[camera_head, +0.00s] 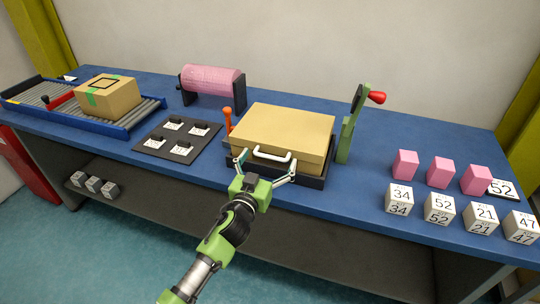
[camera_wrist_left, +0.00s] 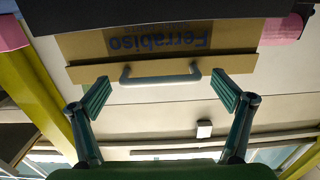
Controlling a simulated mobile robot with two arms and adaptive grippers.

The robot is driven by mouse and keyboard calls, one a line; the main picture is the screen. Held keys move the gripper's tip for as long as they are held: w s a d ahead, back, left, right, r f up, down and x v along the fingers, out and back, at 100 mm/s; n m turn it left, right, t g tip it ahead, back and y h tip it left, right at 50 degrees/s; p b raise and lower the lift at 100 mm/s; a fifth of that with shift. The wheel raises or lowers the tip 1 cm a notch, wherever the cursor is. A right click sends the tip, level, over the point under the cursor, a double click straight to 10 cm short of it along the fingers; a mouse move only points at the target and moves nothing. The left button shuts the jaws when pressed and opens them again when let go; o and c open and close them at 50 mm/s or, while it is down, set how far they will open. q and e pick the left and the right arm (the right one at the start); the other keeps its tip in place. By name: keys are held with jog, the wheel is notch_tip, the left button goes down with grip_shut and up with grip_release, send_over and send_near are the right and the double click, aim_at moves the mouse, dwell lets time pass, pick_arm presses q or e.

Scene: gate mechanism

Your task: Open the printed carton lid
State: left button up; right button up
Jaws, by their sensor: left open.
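The tan carton (camera_head: 283,130) sits in a dark tray (camera_head: 313,181) at the middle of the blue bench, its lid down. A white handle (camera_head: 272,156) is on the lid's front edge. In the left wrist view the carton's printed face (camera_wrist_left: 180,42) shows upside down, with blue lettering like "Ferrabiso", and the handle (camera_wrist_left: 160,77) crosses between the fingers. My left gripper (camera_head: 266,170) is open and empty in front of the carton, one finger toward each end of the handle. The wrist view shows the fingers (camera_wrist_left: 162,92) apart from the handle. My right gripper is not in view.
A green post with a red-knobbed lever (camera_head: 346,138) stands close right of the carton, and an orange peg (camera_head: 227,120) close left. A pink roller (camera_head: 212,80), black board (camera_head: 178,142) and roller conveyor with a box (camera_head: 107,95) lie left. Pink blocks (camera_head: 440,172) and numbered cubes (camera_head: 439,208) stand right.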

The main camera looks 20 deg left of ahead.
pick_arm(q)
jog(key=shift+w, duration=0.55)
jog(key=c, duration=0.7)
jog(key=shift+c, duration=0.2)
jog(key=shift+r, duration=0.15)
